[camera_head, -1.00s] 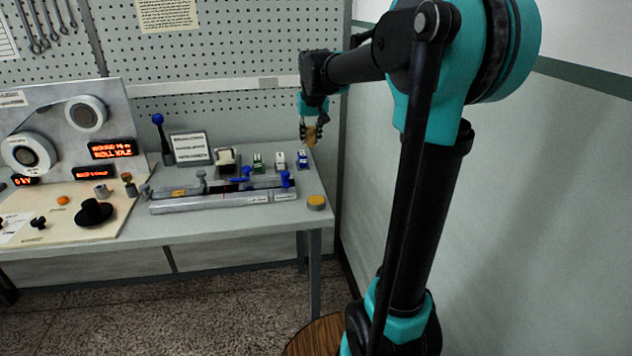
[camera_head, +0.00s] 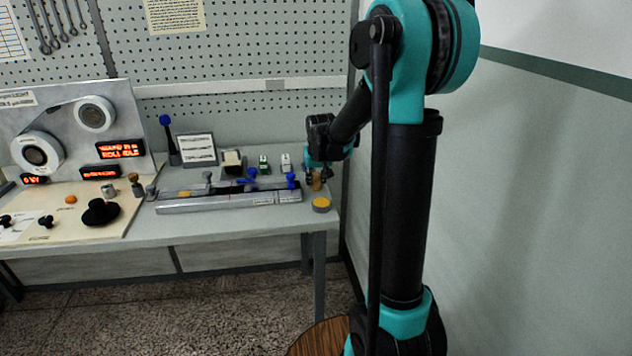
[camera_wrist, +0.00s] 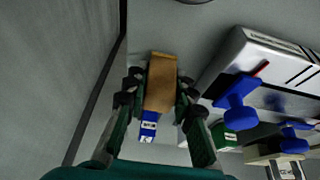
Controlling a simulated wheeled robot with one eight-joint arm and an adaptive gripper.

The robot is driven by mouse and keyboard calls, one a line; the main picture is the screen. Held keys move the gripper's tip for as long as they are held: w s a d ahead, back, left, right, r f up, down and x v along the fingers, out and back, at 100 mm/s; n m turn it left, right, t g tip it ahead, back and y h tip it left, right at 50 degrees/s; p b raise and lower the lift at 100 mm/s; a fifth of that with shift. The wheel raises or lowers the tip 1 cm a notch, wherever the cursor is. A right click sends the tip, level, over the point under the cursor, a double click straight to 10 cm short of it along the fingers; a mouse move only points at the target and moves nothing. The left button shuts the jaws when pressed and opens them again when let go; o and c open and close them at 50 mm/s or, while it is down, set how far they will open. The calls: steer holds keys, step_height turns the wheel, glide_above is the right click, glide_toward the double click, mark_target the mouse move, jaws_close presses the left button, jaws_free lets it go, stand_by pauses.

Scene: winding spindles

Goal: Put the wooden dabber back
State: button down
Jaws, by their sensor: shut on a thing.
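The wooden dabber (camera_wrist: 161,80) is a tan-brown block between my fingertips in the wrist view. It also shows small and brown in the head view (camera_head: 316,181). My gripper (camera_wrist: 159,92) is shut on it, low at the table's right end. I cannot tell whether the dabber touches the table. In the wrist view, a small blue-and-white labelled item (camera_wrist: 148,128) shows beyond the dabber's lower end, partly covered; my gripper hides it in the head view.
A long grey fixture (camera_head: 225,198) with blue knobs (camera_wrist: 235,105) lies beside my gripper. Green (camera_head: 263,164) and white (camera_head: 286,162) small items stand behind it. The table's right edge and the wall (camera_wrist: 45,60) are close. A control panel (camera_head: 75,215) stands at the left.

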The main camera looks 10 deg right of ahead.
steer(key=shift+f, duration=0.15)
steer(key=c, duration=1.3)
jaws_free()
steer(key=v, duration=1.2)
steer(key=s+d+f, duration=0.1)
steer(key=s+f, duration=0.5)
steer(key=s, duration=0.2)
steer(key=s+d+f, duration=0.1)
steer(key=s+f, duration=0.4)
steer(key=s, duration=0.4)
steer(key=s+d+f, duration=0.2)
steer(key=s+f, duration=0.4)
steer(key=s, duration=0.2)
steer(key=shift+s+f, duration=0.3)
steer(key=shift+s, duration=0.05)
